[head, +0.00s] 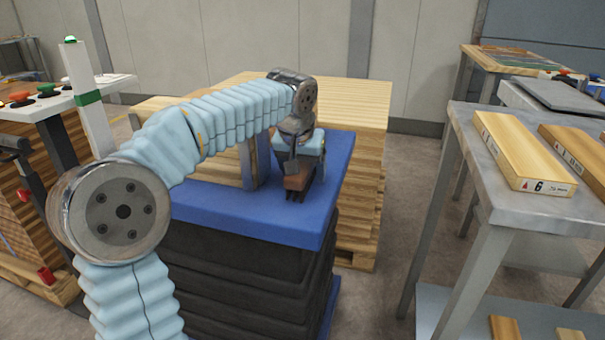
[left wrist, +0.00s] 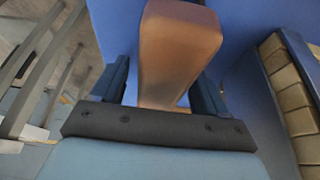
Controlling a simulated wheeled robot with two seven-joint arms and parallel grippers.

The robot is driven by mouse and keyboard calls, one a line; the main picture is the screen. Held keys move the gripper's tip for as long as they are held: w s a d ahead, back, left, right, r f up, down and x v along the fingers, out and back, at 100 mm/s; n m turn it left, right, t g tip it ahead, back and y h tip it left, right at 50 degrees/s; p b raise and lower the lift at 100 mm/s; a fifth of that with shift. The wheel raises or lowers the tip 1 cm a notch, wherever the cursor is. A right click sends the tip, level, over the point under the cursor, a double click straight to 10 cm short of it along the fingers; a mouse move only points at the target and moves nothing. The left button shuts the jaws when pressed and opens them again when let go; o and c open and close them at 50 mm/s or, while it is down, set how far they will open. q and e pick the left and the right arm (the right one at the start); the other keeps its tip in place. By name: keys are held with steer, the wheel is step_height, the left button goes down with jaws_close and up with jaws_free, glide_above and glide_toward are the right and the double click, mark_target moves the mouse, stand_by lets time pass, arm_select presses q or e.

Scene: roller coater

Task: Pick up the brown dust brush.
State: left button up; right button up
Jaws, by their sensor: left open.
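The brown dust brush (head: 298,182) is on the blue top of a lift table in the head view, partly hidden by my left gripper (head: 297,170). In the left wrist view its smooth brown body (left wrist: 178,48) fills the upper middle, between the two dark fingers of my left gripper (left wrist: 161,88). The fingers are open, one on each side of the brush, with a visible gap at least on the left. Whether either finger touches it is hard to tell. My right gripper is not in view.
The blue lift table (head: 222,210) has dark bellows below. Stacked wooden boards (head: 345,100) stand right behind it. A grey metal bench (head: 478,180) with wooden planks (head: 515,150) is on the right. A control panel (head: 55,100) with buttons is on the left.

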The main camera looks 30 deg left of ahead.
arm_select(q)
steer(key=shift+f, duration=0.25)
steer(key=shift+c, duration=0.3)
steer(key=c, duration=1.2)
